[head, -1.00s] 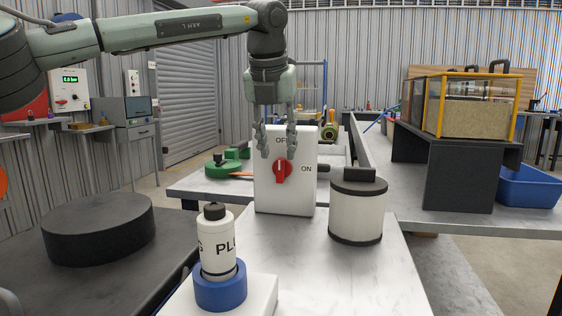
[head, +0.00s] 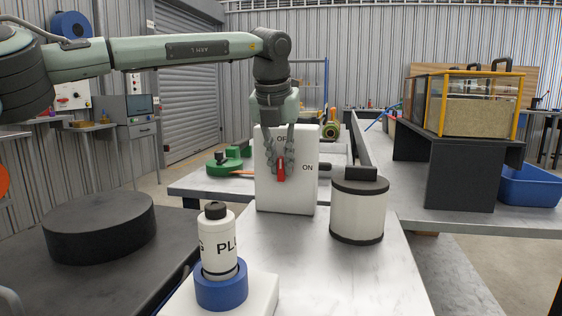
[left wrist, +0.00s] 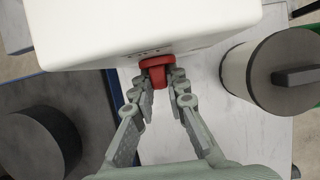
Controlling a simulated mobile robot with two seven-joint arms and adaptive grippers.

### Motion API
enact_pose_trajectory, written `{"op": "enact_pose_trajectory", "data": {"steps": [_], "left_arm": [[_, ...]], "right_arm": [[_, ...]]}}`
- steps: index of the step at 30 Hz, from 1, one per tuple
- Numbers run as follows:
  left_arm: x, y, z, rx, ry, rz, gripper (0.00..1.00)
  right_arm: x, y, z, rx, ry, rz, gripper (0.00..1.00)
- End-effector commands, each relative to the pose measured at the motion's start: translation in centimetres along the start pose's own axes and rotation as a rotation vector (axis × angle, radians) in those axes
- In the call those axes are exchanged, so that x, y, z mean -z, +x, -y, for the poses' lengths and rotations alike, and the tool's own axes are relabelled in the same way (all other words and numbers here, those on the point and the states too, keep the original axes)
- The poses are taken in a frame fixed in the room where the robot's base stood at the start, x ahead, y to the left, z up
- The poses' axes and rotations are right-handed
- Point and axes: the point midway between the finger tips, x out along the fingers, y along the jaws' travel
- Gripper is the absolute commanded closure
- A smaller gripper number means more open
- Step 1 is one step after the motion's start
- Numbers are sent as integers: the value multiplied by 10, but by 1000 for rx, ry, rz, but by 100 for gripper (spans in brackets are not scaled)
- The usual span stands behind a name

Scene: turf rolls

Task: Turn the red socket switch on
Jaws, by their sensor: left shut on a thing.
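The red switch knob (head: 281,172) is on the front of a white upright box (head: 300,195) marked OFF at the top and ON at the right. The knob's handle stands upright, in line with the OFF mark. My left gripper (head: 281,168) comes down from above and is shut on the knob, one finger on each side. In the left wrist view the red knob (left wrist: 156,68) sits between the fingertips (left wrist: 160,82). The fingers hide part of the knob and the OFF lettering. My right gripper is not in view.
A white canister with a black lid (head: 357,210) stands right of the box. A white plug (head: 218,245) stands in a blue ring (head: 221,287) in front. A black round block (head: 99,228) lies at left. The table front (head: 330,280) is clear.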

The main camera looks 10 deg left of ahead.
Motion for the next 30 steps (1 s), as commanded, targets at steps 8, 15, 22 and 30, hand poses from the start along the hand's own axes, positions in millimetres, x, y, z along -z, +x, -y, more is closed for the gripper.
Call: {"op": "enact_pose_trajectory", "data": {"steps": [8,15,22,30], "left_arm": [[0,0,1,-22,10,1,100],[0,0,4,-131,56,1,100],[0,0,8,-292,123,0,100],[1,1,11,-458,191,1,100]], "right_arm": [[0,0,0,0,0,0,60],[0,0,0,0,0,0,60],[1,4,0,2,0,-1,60],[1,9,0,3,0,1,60]]}}
